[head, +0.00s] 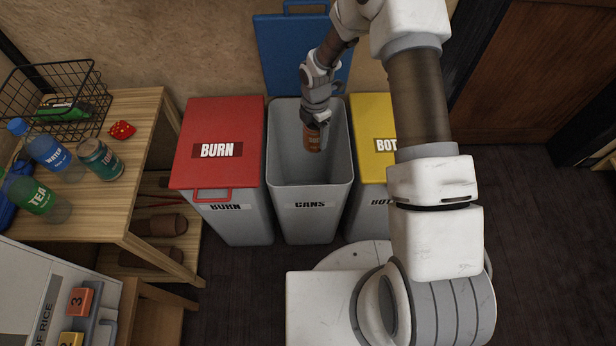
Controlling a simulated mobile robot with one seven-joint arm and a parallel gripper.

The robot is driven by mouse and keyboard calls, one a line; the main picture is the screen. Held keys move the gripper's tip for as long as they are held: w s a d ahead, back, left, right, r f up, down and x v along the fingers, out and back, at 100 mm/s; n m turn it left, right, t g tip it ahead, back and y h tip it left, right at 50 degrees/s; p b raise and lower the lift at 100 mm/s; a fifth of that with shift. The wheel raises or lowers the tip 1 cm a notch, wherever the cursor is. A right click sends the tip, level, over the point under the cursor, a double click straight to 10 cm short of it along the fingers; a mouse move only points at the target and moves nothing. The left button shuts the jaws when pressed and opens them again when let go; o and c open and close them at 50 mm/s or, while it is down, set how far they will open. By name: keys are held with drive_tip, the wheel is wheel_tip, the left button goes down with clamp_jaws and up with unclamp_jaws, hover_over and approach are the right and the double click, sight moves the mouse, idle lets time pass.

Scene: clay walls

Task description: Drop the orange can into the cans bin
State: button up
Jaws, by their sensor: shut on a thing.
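The orange can (312,140) is in my gripper (316,124), which is shut on it. The can hangs roughly upright within the opening of the cans bin (312,192), near its back side. The cans bin is grey, labelled CANS, and stands in the middle of three bins. Its blue lid (280,50) is raised at the back. My gripper points down and hides the top of the can. How far the can is above the bin floor is hard to tell.
A shut red-lidded BURN bin (217,175) stands on the left, and a yellow-lidded bin (370,115) on the right, partly behind my arm. A wooden table (140,140) at the left holds bottles, a green can (100,160) and a wire basket (60,90).

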drive_tip(key=o, duration=1.1)
drive_tip(key=shift+o, duration=0.2)
wheel_tip(320, 180, up, 17)
drive_tip(key=p, duration=0.4)
drive_tip(key=shift+r, duration=0.15)
